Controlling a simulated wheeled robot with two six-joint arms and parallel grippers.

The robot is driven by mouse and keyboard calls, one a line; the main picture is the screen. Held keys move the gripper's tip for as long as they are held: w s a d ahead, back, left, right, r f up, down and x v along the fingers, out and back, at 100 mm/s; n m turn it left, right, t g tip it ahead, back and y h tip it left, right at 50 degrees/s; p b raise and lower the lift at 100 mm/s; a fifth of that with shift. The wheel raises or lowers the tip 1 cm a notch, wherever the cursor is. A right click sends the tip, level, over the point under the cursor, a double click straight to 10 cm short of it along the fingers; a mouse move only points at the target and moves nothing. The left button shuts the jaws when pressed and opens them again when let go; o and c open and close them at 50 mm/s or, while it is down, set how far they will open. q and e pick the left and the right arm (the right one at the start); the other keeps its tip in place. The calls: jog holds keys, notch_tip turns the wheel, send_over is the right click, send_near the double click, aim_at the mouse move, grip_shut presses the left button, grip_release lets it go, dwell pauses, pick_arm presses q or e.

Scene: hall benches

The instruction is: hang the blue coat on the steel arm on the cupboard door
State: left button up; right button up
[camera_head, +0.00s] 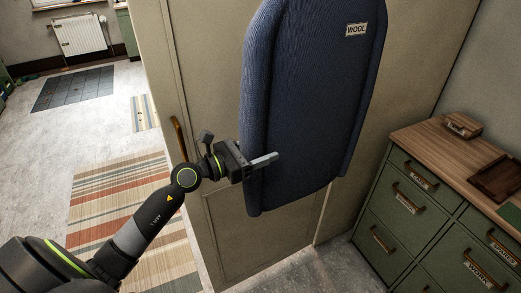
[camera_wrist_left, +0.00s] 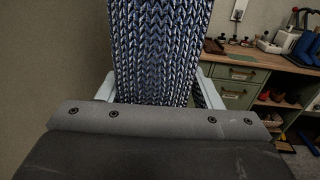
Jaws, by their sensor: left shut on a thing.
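The blue coat (camera_head: 312,110) is a ribbed knitted shape with a label reading WOOL. It hangs upright in front of the beige cupboard door (camera_head: 210,90) in the head view, and its top is cut off by the frame. My left gripper (camera_head: 262,162) is at the coat's lower left side, shut on it. In the left wrist view the coat's knit (camera_wrist_left: 158,50) fills the space between the two pale fingers (camera_wrist_left: 155,90). The steel arm is not visible; I cannot tell whether the coat hides it. My right gripper is not in view.
A green drawer cabinet (camera_head: 415,215) with a wooden top stands at the right, a small box (camera_head: 462,125) and a brown tray (camera_head: 497,178) on it. A door handle (camera_head: 179,137) is left of the coat. A striped rug (camera_head: 125,205) lies on the open floor at left.

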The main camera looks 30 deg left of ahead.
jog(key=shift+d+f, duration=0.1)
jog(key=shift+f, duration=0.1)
